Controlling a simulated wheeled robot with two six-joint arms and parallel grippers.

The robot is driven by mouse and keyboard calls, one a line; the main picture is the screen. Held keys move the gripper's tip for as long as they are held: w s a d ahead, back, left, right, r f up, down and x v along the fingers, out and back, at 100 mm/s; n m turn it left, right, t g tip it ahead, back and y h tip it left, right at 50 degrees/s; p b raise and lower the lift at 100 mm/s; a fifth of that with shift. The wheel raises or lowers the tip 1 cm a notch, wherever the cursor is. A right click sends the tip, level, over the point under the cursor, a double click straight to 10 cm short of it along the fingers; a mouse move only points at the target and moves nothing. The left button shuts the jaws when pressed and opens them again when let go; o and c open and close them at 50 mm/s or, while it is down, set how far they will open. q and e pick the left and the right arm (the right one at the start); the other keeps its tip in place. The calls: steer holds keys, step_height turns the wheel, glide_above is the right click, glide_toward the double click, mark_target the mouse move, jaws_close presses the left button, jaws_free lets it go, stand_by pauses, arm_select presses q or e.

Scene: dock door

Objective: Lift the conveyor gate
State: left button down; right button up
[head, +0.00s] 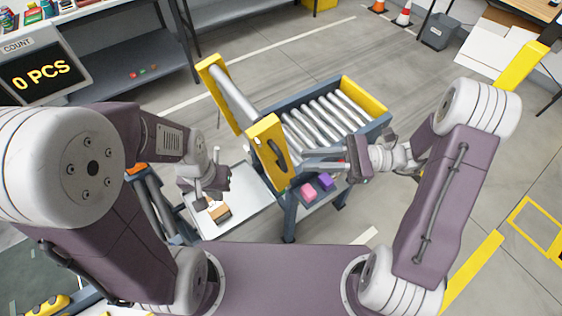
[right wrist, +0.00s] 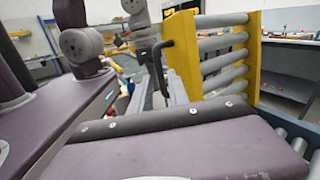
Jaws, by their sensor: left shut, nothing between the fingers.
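The conveyor gate (head: 268,150) has yellow side plates with grey rollers between them. It stands steeply tilted up at the left end of the roller conveyor (head: 325,120). A dark handle (head: 279,153) is on its near side plate; gate (right wrist: 183,50) and handle (right wrist: 160,62) also show in the right wrist view. My right gripper (head: 305,159) is just right of the handle, over the conveyor's near edge. Its two fingers look spread, with nothing seen between them. My left gripper (head: 208,198) is shut and empty above a pale tray, away from the gate.
The pale tray (head: 245,188) holds a small tan and dark box (head: 219,212). A pink block (head: 308,191) and a purple block (head: 325,181) lie on a shelf under the conveyor. A count screen (head: 40,75) stands at the left.

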mark_target(283, 162)
steer(key=a, duration=0.7)
steer(key=shift+s+a, duration=0.25)
steer(key=shift+a, duration=0.05)
steer(key=shift+d, duration=0.1)
jaws_close()
stand_by(0.8)
